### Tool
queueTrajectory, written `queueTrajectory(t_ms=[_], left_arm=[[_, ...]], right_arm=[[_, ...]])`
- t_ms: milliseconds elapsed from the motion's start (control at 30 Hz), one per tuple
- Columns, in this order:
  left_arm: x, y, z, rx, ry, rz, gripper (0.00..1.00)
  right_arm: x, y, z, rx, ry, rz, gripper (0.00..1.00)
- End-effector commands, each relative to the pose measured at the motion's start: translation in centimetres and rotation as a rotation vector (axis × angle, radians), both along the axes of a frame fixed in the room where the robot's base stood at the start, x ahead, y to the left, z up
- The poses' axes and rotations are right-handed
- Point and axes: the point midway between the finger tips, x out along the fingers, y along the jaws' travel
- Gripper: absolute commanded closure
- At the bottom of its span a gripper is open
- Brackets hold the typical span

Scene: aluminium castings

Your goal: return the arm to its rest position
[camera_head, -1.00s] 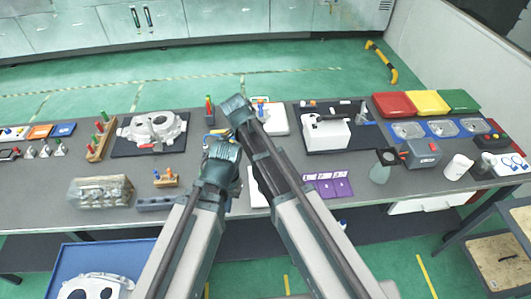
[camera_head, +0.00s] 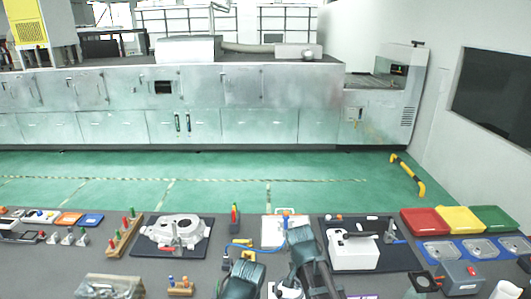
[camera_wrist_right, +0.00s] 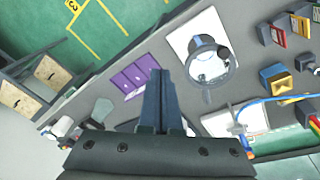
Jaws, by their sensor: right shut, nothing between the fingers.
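My right gripper (camera_wrist_right: 157,78) shows in the right wrist view with its two dark fingers together and nothing between them. It is over the grey workbench, between the purple cards (camera_wrist_right: 130,76) and a round white-and-dark device (camera_wrist_right: 207,64). Its height above the bench is hard to judge. In the head view, only dark upper parts of my two arms show at the bottom edge, side by side over the bench. My left gripper's fingers cannot be seen.
The grey bench (camera_head: 215,260) holds a casting (camera_head: 178,232) on a dark mat and a white machine (camera_head: 355,250). Red (camera_head: 424,222), yellow (camera_head: 461,220) and green (camera_head: 496,218) trays stand at right.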

Motion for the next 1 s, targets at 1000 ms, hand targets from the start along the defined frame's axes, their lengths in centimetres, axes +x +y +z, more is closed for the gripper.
queueTrajectory(t_ms=[1000], left_arm=[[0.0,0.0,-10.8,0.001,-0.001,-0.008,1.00]], right_arm=[[-10.1,3.7,-11.1,0.085,0.142,0.945,1.00]])
